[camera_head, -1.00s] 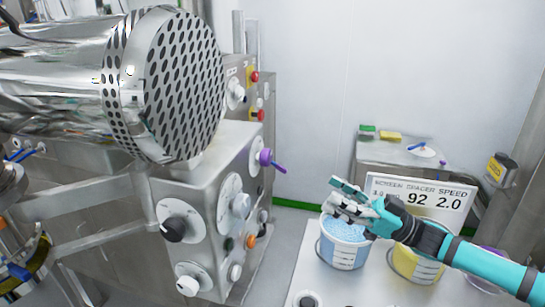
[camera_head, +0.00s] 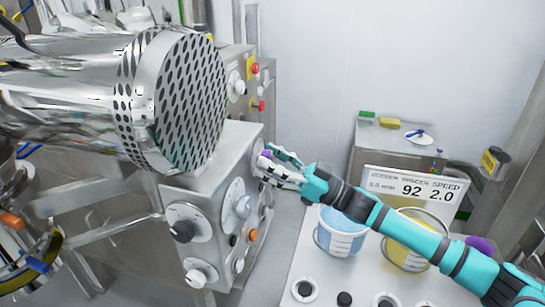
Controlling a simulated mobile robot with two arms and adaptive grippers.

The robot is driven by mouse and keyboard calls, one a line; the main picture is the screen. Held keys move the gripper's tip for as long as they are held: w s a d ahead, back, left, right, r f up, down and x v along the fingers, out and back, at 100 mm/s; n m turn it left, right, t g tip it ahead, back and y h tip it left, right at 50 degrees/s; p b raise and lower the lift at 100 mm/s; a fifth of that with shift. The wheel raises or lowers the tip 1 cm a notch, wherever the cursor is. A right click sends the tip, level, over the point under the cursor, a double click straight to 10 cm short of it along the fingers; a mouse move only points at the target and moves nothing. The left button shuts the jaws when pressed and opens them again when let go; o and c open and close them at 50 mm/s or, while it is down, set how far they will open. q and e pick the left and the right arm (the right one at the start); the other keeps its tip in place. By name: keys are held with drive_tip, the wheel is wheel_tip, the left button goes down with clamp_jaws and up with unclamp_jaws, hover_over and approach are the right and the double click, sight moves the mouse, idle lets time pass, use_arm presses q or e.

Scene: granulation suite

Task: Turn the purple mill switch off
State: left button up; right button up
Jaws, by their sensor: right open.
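The purple mill switch (camera_head: 265,155) is on the right-hand face of the grey machine housing, near its upper edge. Only a small purple part shows; my right gripper covers the rest, including its lever. My right gripper (camera_head: 270,163) is open, with its fingers at the switch and pointing left toward the panel. I cannot tell whether the fingers touch the switch. My left gripper is not in view.
The panel also carries a black knob (camera_head: 182,231), a white knob (camera_head: 196,277) and an orange knob (camera_head: 252,235). A perforated metal drum (camera_head: 185,100) juts out above it. A blue-filled bucket (camera_head: 341,237) and a yellow bucket (camera_head: 402,256) stand below my right arm.

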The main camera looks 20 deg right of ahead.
drive_tip(key=shift+c, duration=0.2)
drive_tip(key=c, duration=1.1)
drive_tip(key=shift+w+d+r+n+g+h+b, duration=0.15)
drive_tip(key=shift+n+g+b, duration=1.3)
drive_tip(key=shift+n, duration=2.3)
drive_tip(key=shift+s+a+f+n+g+h+b, duration=0.2)
drive_tip(key=shift+n+g+b, duration=1.2)
drive_tip(key=shift+n, duration=2.3)
drive_tip(key=shift+w+d+r+n+g+h+b, duration=0.2)
drive_tip(key=shift+n+g+b, duration=1.2)
drive_tip(key=shift+n, duration=2.35)
drive_tip(key=shift+g+p, duration=0.35)
